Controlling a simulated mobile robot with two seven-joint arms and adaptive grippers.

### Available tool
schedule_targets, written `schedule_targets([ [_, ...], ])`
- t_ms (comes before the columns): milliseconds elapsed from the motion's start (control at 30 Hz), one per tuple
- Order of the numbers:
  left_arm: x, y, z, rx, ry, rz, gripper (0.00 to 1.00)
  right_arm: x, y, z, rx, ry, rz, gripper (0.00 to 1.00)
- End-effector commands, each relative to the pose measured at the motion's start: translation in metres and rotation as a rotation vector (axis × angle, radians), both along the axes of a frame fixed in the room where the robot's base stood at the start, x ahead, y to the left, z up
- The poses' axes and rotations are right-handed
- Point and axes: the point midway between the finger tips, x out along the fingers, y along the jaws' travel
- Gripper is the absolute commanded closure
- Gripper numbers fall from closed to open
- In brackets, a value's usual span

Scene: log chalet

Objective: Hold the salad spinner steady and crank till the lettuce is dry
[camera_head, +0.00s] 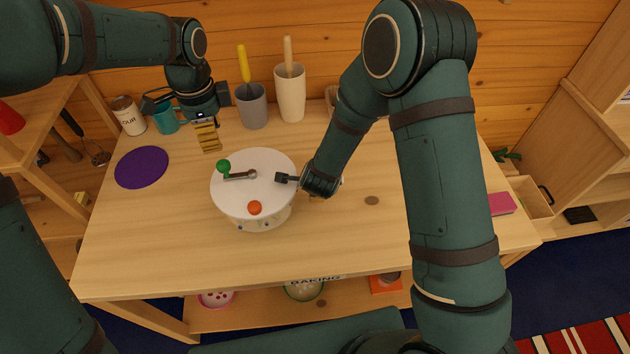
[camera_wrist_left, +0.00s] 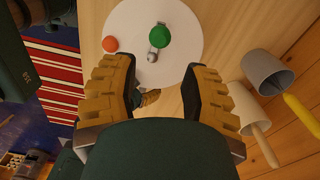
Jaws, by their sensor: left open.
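The salad spinner (camera_head: 250,212) is a white round tub with a flat white lid, upright on the table. Its crank is a short arm with a green knob (camera_head: 223,166) at the lid's left side; an orange button (camera_head: 255,208) sits near the front. My left gripper (camera_head: 208,138) is open and empty, behind and left of the spinner, apart from the knob. In the left wrist view the green knob (camera_wrist_left: 160,36) lies beyond the open fingers (camera_wrist_left: 158,90). My right gripper (camera_head: 284,178) is at the lid's right edge; contact and finger opening are unclear. No lettuce is visible.
A purple disc (camera_head: 141,167) lies on the left of the table. A teal mug (camera_head: 166,122), a labelled canister (camera_head: 128,116), a grey cup (camera_head: 252,108) and a cream cup (camera_head: 290,98) with utensils stand at the back. A pink block (camera_head: 502,204) lies far right. The table front is clear.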

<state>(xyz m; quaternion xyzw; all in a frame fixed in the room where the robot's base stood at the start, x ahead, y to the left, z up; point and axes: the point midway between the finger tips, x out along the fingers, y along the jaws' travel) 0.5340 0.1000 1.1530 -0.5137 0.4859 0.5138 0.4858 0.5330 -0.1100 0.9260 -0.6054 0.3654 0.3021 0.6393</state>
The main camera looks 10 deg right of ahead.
Motion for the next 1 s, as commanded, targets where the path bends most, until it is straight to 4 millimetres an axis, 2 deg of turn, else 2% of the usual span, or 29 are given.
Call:
schedule_targets([
  [233,0.0,0.0,0.0001,0.0,0.0,0.0,0.54,0.0003,-0.0001,-0.0004,0.0,0.0,0.0,0.41],
  [267,0.0,0.0,0.0001,0.0,0.0,0.0,0.54,0.0003,-0.0001,-0.0004,0.0,0.0,0.0,0.46],
  [400,0.0,0.0,0.0,0.0,0.0,0.0,0.54,0.0003,-0.0001,-0.0003,0.0,0.0,0.0,0.95],
  [433,0.0,0.0,0.0,0.0,0.0,0.0,0.54,0.0003,-0.0001,-0.0003,0.0,0.0,0.0,1.0],
  [633,0.0,0.0,0.0001,0.0,0.0,0.0,0.54,0.0003,-0.0001,-0.0001,0.0,0.0,0.0,1.0],
  [667,0.0,0.0,0.0001,0.0,0.0,-0.001,0.38,0.0003,-0.0001,-0.0001,0.0,-0.001,0.0,1.0],
  [1000,-0.0004,0.001,0.006,0.0,0.001,-0.144,0.38,0.0005,-0.0003,0.0001,0.0,-0.001,0.0,1.0],
])
